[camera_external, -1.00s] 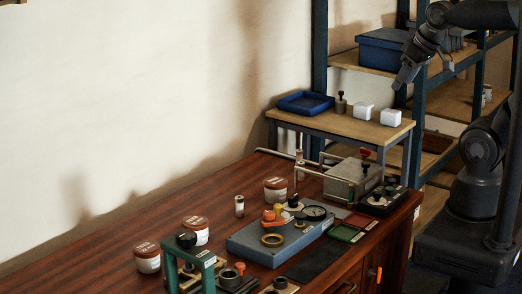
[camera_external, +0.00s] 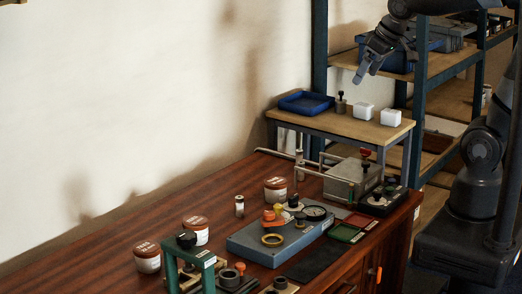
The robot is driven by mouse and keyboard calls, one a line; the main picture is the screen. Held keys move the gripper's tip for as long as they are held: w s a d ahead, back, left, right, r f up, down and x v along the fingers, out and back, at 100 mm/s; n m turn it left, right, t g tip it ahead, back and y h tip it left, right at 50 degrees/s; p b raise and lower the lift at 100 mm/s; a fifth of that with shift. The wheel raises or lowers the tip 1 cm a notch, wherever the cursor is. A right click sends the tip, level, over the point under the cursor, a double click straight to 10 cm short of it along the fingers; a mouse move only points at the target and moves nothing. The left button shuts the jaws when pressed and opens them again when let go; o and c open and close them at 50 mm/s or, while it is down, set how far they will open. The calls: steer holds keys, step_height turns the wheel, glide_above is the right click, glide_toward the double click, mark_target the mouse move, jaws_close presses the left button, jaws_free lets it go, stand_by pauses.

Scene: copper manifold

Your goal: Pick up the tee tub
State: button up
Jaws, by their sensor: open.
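Three white tubs with brown lids stand upright on the wooden workbench (camera_external: 120,225). One tub (camera_external: 147,258) is at the front left, one tub (camera_external: 196,231) just behind it, and one tub (camera_external: 275,190) farther back near the wall side. Their lids carry small lettering, too small to tell which is the tee tub. My gripper (camera_external: 366,75) is open and empty, high above the raised shelf at the back right, well away from all three tubs.
The small raised shelf (camera_external: 340,122) holds a blue tray (camera_external: 305,103) and two white blocks. The left bench top is clear.

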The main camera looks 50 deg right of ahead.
steer(key=w+a+f+n, duration=0.1)
steer(key=w+a+f, duration=0.2)
steer(key=w+a, duration=0.6)
steer(key=n+g+y, duration=0.1)
steer(key=n, duration=0.2)
glide_above(195, 220)
steer(key=s+d, duration=0.2)
steer(key=s, duration=0.1)
step_height(195, 220, down, 26)
steer(key=shift+n, duration=0.3)
steer(key=x, duration=0.5)
steer(key=shift+s+a+f, duration=0.1)
steer(key=shift+s+a, duration=0.15)
steer(key=shift+s, duration=0.1)
steer(key=shift+y, duration=0.3)
steer(key=shift+x, duration=2.95)
steer(key=shift+c, duration=0.2)
steer(key=shift+a, duration=0.1)
steer(key=c, duration=1.4)
